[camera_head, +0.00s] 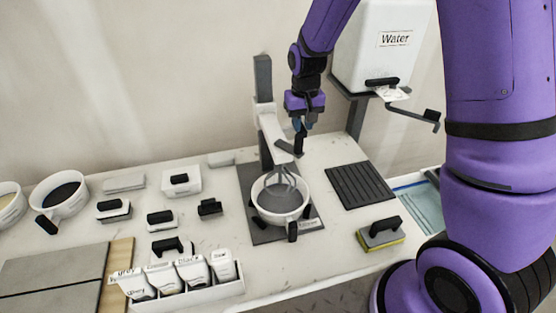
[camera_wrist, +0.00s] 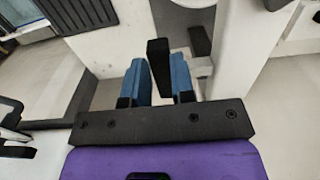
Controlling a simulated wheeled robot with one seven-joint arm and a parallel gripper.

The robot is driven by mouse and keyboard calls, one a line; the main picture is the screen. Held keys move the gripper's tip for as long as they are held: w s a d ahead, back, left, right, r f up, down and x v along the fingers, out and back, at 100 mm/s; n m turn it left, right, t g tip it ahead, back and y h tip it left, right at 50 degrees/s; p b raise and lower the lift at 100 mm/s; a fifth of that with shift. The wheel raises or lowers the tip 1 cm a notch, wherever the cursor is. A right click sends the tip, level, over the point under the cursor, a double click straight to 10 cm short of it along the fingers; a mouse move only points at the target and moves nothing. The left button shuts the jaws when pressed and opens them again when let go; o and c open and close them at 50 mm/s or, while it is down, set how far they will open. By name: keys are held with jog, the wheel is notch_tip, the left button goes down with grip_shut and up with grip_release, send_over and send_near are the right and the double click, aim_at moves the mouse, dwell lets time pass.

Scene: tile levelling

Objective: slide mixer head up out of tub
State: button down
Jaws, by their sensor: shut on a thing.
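The mixer stands at the table's middle, with a grey upright column (camera_head: 263,80) and a white mixer head (camera_head: 270,122) on it. The grey whisk (camera_head: 284,182) hangs below the head and reaches down into the white tub (camera_head: 262,208). The tub sits on the dark mixer base (camera_head: 262,236). My gripper (camera_head: 299,124) is to the right of the head. In the wrist view, my gripper's blue fingers (camera_wrist: 160,85) are on either side of a black handle (camera_wrist: 158,62), shut on it. The handle's joint to the head is partly hidden.
A water tank (camera_head: 375,60) stands back right, with a black lever (camera_head: 415,115) below it. A dark ribbed mat (camera_head: 360,185) and a sponge block (camera_head: 380,235) lie right of the tub. Several small black-handled blocks and a box of labelled bags (camera_head: 190,298) are left.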

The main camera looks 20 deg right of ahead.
jog(key=shift+r, duration=3.4)
jog(key=c, duration=0.8)
grip_release()
jog(key=shift+o, duration=0.2)
notch_tip(320, 180, up, 7)
